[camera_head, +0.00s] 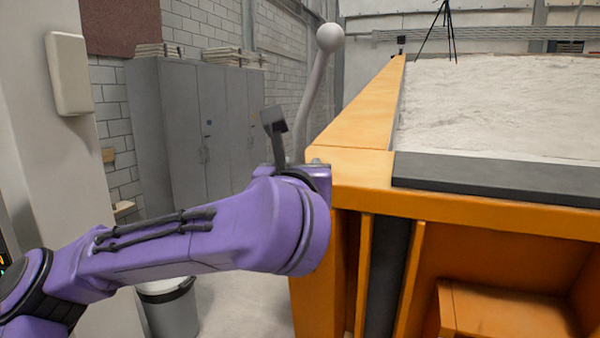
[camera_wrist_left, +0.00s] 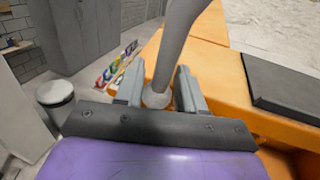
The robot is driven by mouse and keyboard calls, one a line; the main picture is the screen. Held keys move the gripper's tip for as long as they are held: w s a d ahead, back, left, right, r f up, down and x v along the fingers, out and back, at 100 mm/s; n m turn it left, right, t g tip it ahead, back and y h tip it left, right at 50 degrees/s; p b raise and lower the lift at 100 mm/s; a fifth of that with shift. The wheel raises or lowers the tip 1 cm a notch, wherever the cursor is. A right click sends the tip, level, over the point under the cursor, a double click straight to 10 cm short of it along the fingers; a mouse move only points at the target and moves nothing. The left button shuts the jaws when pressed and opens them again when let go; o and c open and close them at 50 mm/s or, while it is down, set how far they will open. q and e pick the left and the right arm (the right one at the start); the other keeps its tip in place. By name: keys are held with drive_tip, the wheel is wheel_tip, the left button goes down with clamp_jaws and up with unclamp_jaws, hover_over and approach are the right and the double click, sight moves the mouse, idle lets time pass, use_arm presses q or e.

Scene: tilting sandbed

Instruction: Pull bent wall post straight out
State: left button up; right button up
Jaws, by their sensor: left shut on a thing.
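The bent wall post (camera_head: 316,92) is a grey rod with a pale ball on top. It leans to the right at the left corner of the orange sandbed (camera_head: 362,128). In the left wrist view the post (camera_wrist_left: 178,45) runs down to a rounded lower end between my fingers. My left gripper (camera_wrist_left: 158,93) is shut on the post near that end, with one finger on each side. In the head view my purple left arm hides the fingers and the post's foot. My right gripper is in neither view.
Pale sand (camera_head: 490,105) fills the bed behind a dark front strip (camera_head: 480,178). Grey cabinets (camera_head: 190,125) stand behind at the left. A bin (camera_head: 170,305) stands on the floor below my arm. A light pillar (camera_head: 50,150) is at the far left.

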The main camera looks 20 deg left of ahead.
use_arm(q)
drive_tip(key=shift+s, duration=0.1)
drive_tip(key=shift+s+b, duration=0.25)
drive_tip(key=shift+b, duration=0.05)
drive_tip(key=a+b+v, duration=0.1)
drive_tip(key=b+v, duration=0.2)
drive_tip(key=v, duration=0.4)
drive_tip(key=shift+s+a, duration=0.3)
drive_tip(key=shift+a, duration=0.1)
